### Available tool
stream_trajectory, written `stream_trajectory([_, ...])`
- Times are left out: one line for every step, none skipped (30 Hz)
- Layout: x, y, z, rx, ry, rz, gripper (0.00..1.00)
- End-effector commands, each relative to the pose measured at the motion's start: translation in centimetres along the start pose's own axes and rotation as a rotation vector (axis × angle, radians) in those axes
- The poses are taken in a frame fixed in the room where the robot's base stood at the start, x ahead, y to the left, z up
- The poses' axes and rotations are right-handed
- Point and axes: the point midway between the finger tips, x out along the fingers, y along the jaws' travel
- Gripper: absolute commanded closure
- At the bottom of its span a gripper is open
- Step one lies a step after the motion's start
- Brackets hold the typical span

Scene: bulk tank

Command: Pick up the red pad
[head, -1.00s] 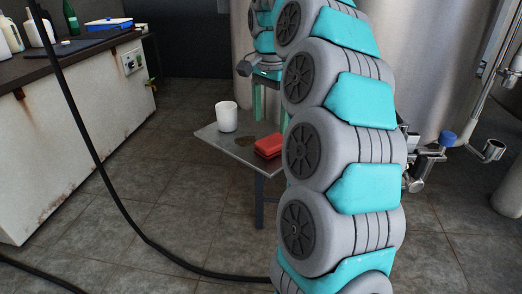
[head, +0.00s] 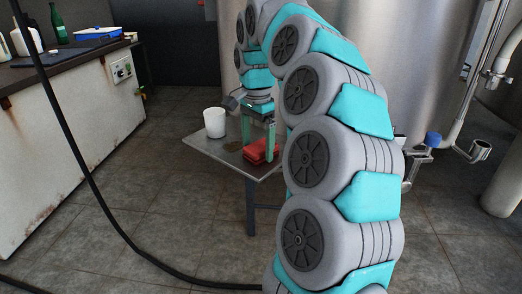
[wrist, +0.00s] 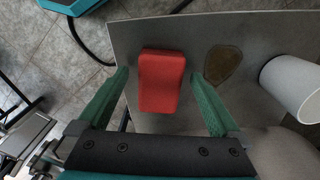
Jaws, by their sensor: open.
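The red pad (wrist: 161,82) lies flat on a small grey table (wrist: 280,30), near its edge. It also shows in the head view (head: 262,150), partly hidden by my green fingers. My gripper (wrist: 160,92) is open, with one finger on each side of the pad in the wrist view and a gap on both sides. In the head view my gripper (head: 257,145) points down over the pad. I cannot tell exactly how far the fingertips are above the tabletop.
A white cup (head: 215,122) stands on the table, beside a brown flat patch (wrist: 222,64). A dark-topped counter (head: 70,62) with bottles and a blue tray (head: 98,33) is at left. A black hose (head: 100,200) crosses the floor. Steel tanks stand behind.

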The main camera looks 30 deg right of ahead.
Motion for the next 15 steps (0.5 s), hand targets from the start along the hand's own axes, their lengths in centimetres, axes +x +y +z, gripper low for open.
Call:
stream_trajectory([0.55, 0.01, 0.03, -0.001, -0.001, 0.0, 0.0])
stream_trajectory([0.76, -0.04, 0.02, -0.001, -0.001, -0.002, 0.0])
stream_trajectory([0.97, -0.08, -0.01, 0.0, 0.0, -0.003, 0.0])
stream_trajectory([1.07, -0.09, -0.02, 0.0, 0.001, -0.004, 0.0])
stream_trajectory([1.13, -0.09, -0.03, 0.0, 0.001, -0.004, 0.0])
stream_trajectory([1.17, -0.1, -0.03, 0.001, 0.002, -0.004, 0.0])
stream_trajectory([1.17, -0.1, -0.04, 0.001, 0.002, -0.004, 0.0])
stream_trajectory([1.15, -0.1, -0.04, 0.001, 0.002, -0.004, 0.0])
stream_trajectory([1.15, -0.09, -0.04, 0.001, 0.002, -0.004, 0.0])
stream_trajectory([1.14, -0.09, -0.04, 0.001, 0.002, -0.004, 0.0])
stream_trajectory([1.15, -0.09, -0.04, 0.001, 0.002, -0.004, 0.01])
stream_trajectory([1.14, -0.08, -0.04, 0.001, 0.002, -0.004, 0.06])
stream_trajectory([1.13, -0.09, -0.04, 0.001, 0.002, -0.004, 0.09])
stream_trajectory([1.14, -0.08, -0.04, 0.001, 0.002, -0.004, 0.12])
stream_trajectory([1.14, -0.08, -0.04, 0.0, 0.001, -0.004, 0.17])
